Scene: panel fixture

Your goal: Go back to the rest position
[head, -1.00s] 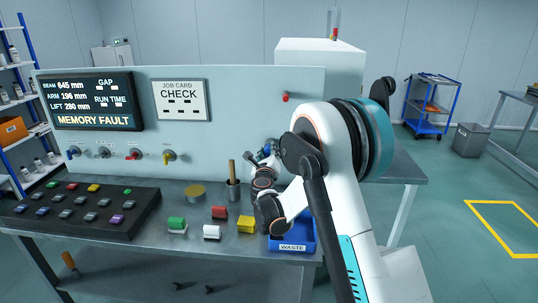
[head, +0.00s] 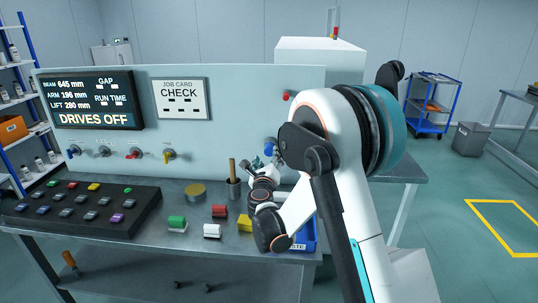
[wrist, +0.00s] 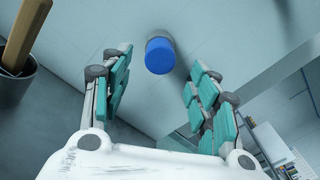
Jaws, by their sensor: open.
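My gripper (wrist: 160,95) is open and empty in the wrist view, its teal-padded fingers spread wide. A blue round knob (wrist: 160,56) on the panel shows between and beyond the fingertips, apart from them. In the head view my gripper (head: 266,162) is small and partly hidden by my arm, in front of the panel (head: 235,110) near its right end. My arm is bent, with its wrist above the right part of the bench.
A cup (head: 234,188) with a wooden handle stands just left of my gripper. Green, white, red and yellow blocks (head: 219,212) lie on the bench. A blue waste bin (head: 309,232) is partly behind my arm. The panel display (head: 94,100) reads DRIVES OFF. Open floor lies right.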

